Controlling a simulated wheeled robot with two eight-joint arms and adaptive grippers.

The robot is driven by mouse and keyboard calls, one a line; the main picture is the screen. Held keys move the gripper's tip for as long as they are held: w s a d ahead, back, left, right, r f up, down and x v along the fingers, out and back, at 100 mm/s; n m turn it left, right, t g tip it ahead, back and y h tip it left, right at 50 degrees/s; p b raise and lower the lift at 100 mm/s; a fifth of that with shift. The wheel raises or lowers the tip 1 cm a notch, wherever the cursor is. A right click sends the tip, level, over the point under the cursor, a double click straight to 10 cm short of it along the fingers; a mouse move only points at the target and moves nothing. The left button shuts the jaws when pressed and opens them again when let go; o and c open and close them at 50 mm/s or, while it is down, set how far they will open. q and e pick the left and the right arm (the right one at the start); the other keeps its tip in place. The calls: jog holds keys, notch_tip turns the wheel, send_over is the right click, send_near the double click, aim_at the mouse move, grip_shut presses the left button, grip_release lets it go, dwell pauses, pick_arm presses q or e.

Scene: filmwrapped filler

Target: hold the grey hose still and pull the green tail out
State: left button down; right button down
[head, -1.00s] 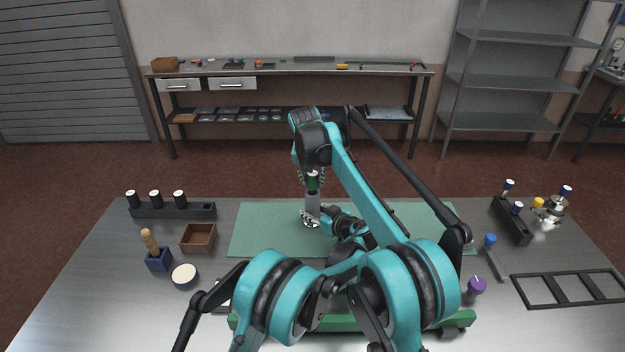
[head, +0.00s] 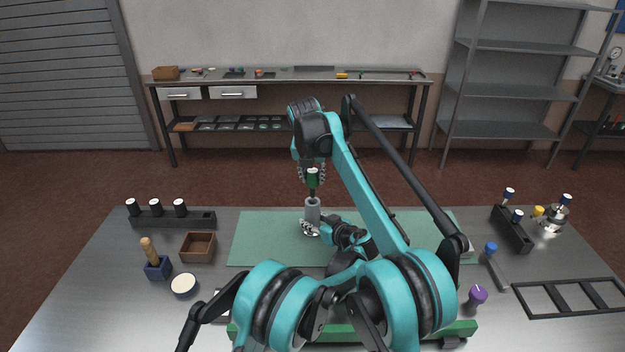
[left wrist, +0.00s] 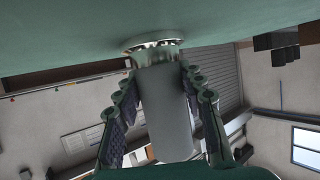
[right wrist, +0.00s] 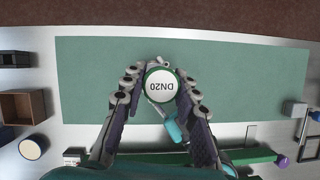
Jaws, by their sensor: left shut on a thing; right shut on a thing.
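The grey hose (head: 313,212) stands upright above the green mat. My left gripper (head: 312,230) is shut on it low down. The left wrist view shows the grey hose (left wrist: 165,105) between the two fingers, with a metal collar (left wrist: 155,43) at its end by the mat. The green tail (head: 312,180) is above the hose, in line with it. A dark stem shows between its green part and the hose top; whether its lower end is still inside is hidden. My right gripper (head: 312,170) is shut on the green tail, whose white DN20 face (right wrist: 162,86) fills the right wrist view's centre.
The green mat (head: 262,235) is mostly clear. A black rack (head: 190,219), a brown box (head: 198,248) and a round tub (head: 184,285) stand left. A dark rack (head: 512,228), a purple knob (head: 477,294) and a black frame (head: 570,297) lie right.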

pick_arm(q)
jog(key=shift+f, duration=0.1)
pick_arm(e)
jog(key=shift+r, duration=2.25)
pick_arm(q)
jog(key=c, duration=0.9)
grip_release()
jog(key=shift+o, duration=0.2)
